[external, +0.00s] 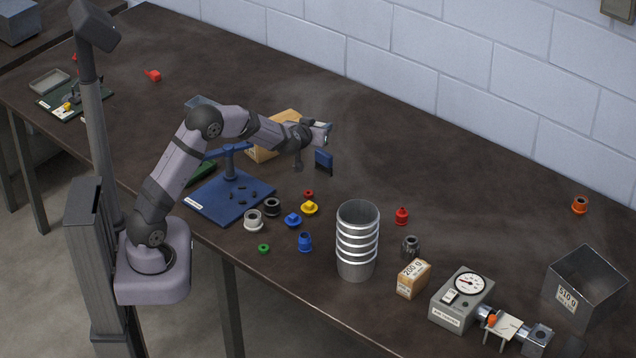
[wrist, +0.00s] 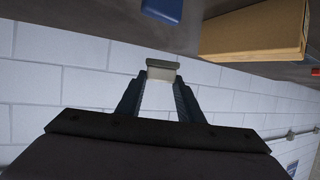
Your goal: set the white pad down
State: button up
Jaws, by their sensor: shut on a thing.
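The white pad (wrist: 163,65) is a small pale grey-white block between the two dark fingertips in the wrist view. My gripper (wrist: 162,78) is shut on it. In the external view my gripper (external: 320,133) is held up over the table, level and pointing toward the wall. The pad is too small there to make out clearly. The wrist view is upside down, with the wall behind the pad and the table along the top.

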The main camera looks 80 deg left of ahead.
jog(key=g+b, duration=0.1)
jog(key=b, duration=0.1)
send_over(348, 188)
notch_tip(348, 188, down, 3)
jog(key=shift+n, duration=0.4)
jog(key=shift+s+f+p, duration=0.1)
jog(key=shift+f+p, duration=0.25)
jog(key=shift+f, duration=4.85)
jog(key=shift+f, duration=0.2)
jog(key=o, duration=1)
jog(key=shift+o, duration=0.2)
jog(key=shift+d+r, duration=0.2)
jog(key=shift+r, duration=0.05)
jog(key=b+v, duration=0.1)
jog(key=v, duration=1)
jog(key=shift+s+d+b, duration=0.25)
jog(key=shift+d+b, duration=0.05)
jog(key=shift+b, duration=0.1)
